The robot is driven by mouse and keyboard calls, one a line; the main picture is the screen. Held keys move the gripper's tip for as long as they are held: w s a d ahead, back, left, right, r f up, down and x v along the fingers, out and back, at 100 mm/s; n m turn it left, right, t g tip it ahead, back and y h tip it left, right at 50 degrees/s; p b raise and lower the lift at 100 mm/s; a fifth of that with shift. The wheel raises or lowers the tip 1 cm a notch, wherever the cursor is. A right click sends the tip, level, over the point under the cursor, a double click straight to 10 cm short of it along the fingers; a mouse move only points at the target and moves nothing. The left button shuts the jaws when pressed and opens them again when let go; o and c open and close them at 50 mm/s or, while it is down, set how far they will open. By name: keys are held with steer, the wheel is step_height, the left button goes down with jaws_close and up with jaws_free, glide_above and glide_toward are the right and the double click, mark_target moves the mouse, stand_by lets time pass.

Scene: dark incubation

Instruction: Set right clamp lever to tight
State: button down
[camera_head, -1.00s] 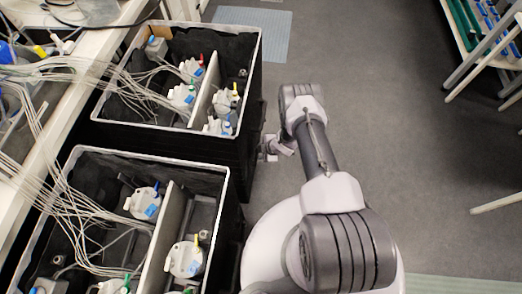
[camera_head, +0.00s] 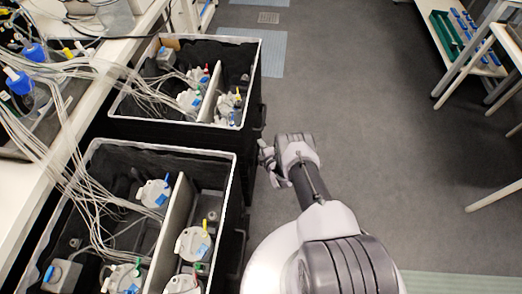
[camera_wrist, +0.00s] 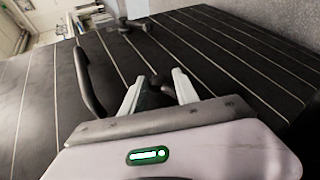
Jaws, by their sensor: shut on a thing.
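In the wrist view, the two pale fingers of my gripper (camera_wrist: 158,92) are shut on a small dark piece (camera_wrist: 153,97) at a dark, ribbed wall. This piece appears to be the clamp lever; its setting cannot be read, as the fingers and the gripper body cover part of it. In the head view, my gripper (camera_head: 268,162) is small, beside the right side of the black boxes, and what it holds cannot be made out there.
The far black box (camera_head: 255,85) and near black box (camera_head: 232,190) hold white-capped bottles and many tubes. A curved dark bar (camera_wrist: 86,85) stands left of my fingers. A grey fitting (camera_wrist: 131,24) is beyond. Grey floor (camera_head: 370,120) is clear to the right.

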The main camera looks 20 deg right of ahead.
steer(key=shift+s+a+f, duration=0.15)
steer(key=shift+s+a, duration=0.25)
steer(key=shift+a, duration=0.1)
steer(key=c, duration=0.9)
jaws_free()
steer(key=shift+a, duration=0.1)
steer(key=shift+o, duration=0.2)
steer(key=shift+w, duration=0.1)
steer(key=shift+r+t, duration=0.2)
steer(key=shift+t, duration=0.1)
steer(key=shift+d, duration=0.2)
steer(key=p+v, duration=0.9)
steer(key=v, duration=0.8)
steer(key=shift+r, duration=0.15)
